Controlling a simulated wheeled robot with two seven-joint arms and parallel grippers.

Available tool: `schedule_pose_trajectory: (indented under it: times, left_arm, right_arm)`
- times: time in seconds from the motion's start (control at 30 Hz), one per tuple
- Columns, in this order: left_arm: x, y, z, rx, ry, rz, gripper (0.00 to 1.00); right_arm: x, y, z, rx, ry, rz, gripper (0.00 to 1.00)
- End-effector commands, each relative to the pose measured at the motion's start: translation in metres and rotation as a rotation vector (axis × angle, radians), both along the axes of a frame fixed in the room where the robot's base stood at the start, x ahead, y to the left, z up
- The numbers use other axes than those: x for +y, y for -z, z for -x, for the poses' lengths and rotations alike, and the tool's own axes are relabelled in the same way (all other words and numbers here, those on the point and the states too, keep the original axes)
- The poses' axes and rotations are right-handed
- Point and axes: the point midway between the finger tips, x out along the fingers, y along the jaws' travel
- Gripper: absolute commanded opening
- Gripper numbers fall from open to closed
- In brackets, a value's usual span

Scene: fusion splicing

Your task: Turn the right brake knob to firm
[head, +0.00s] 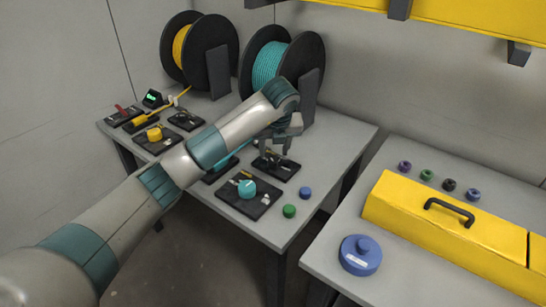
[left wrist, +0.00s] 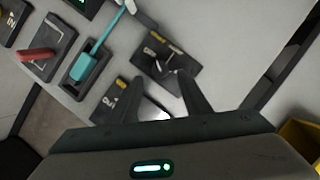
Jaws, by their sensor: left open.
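A teal knob (head: 246,188) sits on a black plate (head: 264,203) at the front of the left table, below the teal cable reel. My left gripper (head: 280,151) is open and empty, behind and to the right of that knob, over another small black plate (head: 275,167). In the left wrist view my open fingers (left wrist: 160,84) point toward a black plate (left wrist: 170,58) with a yellow label. A second labelled plate (left wrist: 119,98) is partly hidden by a finger. I cannot make out the teal knob there. My right gripper is not in view.
A yellow knob (head: 154,134) is on a plate at the left. Reels of yellow (head: 181,48) and teal cable (head: 267,65) stand behind. Blue (head: 305,193) and green (head: 289,211) caps lie near the table's right edge. A yellow case (head: 410,210) is on the right table.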

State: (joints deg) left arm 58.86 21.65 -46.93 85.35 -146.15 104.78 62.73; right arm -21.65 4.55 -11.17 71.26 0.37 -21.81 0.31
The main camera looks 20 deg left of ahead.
Motion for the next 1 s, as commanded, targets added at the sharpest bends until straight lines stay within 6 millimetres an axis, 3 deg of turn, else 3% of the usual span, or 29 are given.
schedule_pose_trajectory:
  times: [0.2,0.4,0.8,1.0]
  left_arm:
    - [0.005,0.033,-0.012,0.004,0.0,0.001,0.44]
    - [0.008,0.051,-0.019,0.001,-0.001,0.001,0.44]
    - [0.009,0.056,-0.021,0.0,0.0,0.001,0.44]
    - [0.009,0.056,-0.021,0.0,0.0,0.001,0.03]
  right_arm:
    - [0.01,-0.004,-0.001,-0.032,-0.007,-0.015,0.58]
    - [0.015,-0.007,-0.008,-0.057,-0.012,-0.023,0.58]
    - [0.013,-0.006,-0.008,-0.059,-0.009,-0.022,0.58]
    - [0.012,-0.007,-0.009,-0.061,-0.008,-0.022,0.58]
